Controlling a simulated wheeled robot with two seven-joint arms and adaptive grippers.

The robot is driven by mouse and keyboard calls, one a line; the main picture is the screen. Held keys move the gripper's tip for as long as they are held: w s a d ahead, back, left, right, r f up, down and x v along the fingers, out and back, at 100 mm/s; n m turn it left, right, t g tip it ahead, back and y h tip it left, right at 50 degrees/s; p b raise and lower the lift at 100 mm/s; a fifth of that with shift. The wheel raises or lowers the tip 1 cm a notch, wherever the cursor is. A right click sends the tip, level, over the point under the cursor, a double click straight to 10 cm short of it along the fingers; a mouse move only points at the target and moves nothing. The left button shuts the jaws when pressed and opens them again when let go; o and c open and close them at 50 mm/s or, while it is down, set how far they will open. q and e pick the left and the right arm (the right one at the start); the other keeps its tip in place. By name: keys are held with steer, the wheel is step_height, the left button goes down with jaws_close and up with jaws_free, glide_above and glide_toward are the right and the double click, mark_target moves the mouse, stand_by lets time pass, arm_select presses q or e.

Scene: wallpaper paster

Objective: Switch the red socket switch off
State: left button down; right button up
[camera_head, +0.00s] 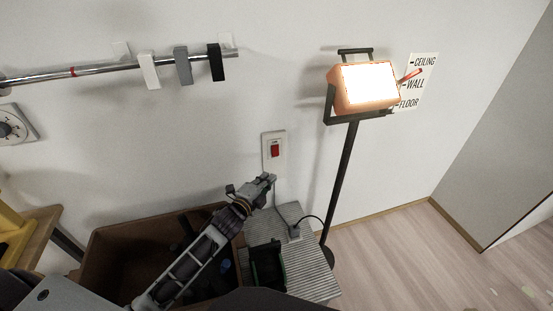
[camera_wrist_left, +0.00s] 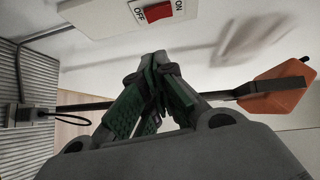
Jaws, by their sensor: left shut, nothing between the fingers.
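The red socket switch (camera_head: 275,151) sits in a white wall plate (camera_head: 268,136) in the middle of the wall. In the left wrist view the red switch (camera_wrist_left: 158,12) is near the top edge, between the printed words OFF and ON. I cannot tell which way the rocker is pressed. My right gripper is out of view.
A lit orange work lamp (camera_head: 364,87) stands on a dark pole to the right. A brown box (camera_head: 105,250) and a grey ribbed surface (camera_head: 318,278) lie below the switch. A metal rail (camera_head: 110,67) with hanging clips is at upper left.

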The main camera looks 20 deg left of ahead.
arm_select(q)
steer(key=shift+w, duration=0.2)
glide_toward(275, 151)
steer(key=shift+w+d+f, duration=0.85)
steer(key=shift+w+d, duration=1.15)
steer(key=shift+d, duration=0.75)
steer(key=shift+w+a+f, duration=0.2)
steer(key=shift+w+a, duration=0.55)
steer(key=shift+w, duration=0.35)
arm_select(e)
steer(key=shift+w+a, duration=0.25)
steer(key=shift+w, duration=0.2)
arm_select(q)
steer(key=shift+b, duration=0.4)
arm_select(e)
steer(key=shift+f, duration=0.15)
